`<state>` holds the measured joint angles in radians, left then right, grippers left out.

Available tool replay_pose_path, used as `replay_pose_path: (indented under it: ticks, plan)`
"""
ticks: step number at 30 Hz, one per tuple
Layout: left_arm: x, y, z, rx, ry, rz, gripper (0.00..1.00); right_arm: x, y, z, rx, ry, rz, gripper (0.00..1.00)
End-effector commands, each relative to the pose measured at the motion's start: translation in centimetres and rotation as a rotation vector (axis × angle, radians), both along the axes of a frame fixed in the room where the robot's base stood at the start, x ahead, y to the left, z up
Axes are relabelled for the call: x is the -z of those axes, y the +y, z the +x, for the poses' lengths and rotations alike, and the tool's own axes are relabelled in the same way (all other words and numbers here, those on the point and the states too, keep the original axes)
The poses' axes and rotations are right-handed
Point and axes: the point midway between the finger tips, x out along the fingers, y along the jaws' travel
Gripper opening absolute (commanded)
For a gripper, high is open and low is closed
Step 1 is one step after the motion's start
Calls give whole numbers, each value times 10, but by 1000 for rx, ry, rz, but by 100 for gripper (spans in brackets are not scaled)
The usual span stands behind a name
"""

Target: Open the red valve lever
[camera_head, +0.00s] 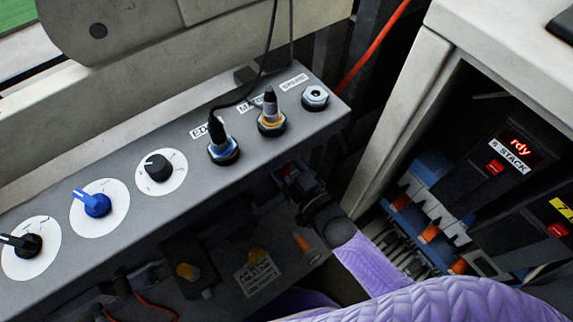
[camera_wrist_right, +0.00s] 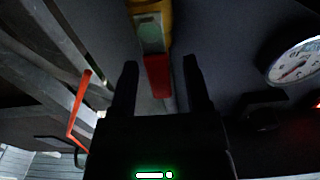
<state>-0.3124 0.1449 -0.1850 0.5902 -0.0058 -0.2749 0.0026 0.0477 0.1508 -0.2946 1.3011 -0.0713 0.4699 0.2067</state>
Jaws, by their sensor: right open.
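The red valve lever (camera_wrist_right: 157,76) shows in the right wrist view, below a yellow fitting (camera_wrist_right: 150,8) with a grey-green plate. My right gripper (camera_wrist_right: 161,72) is open, with one dark finger on each side of the red lever. I cannot tell whether either finger touches it. In the head view my right gripper (camera_head: 292,176) reaches in below the front edge of the grey panel, at a small dark red patch; its fingertips are hard to make out in the shadow. My left gripper is not in view.
The grey control panel (camera_head: 120,250) with knobs and connectors overhangs my right gripper. A cabinet (camera_head: 392,110) with display modules stands at the right. A round gauge (camera_wrist_right: 298,62) is right of the fingers, and an orange-red bar (camera_wrist_right: 78,112) is at left. Dark, cluttered space lies under the panel.

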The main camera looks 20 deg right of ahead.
Motion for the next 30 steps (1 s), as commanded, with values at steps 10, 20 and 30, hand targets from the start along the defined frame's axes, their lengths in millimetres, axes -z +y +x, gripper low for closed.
replay_pose_path:
  ticks: [10, 20, 30]
  plan:
    - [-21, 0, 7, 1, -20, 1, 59, -5, -18, -49, 0, 2, -2, 62]
    - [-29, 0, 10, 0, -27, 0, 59, -1, -34, -93, 0, 0, -1, 62]
    - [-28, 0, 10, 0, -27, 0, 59, 0, -34, -93, 0, 0, 0, 62]
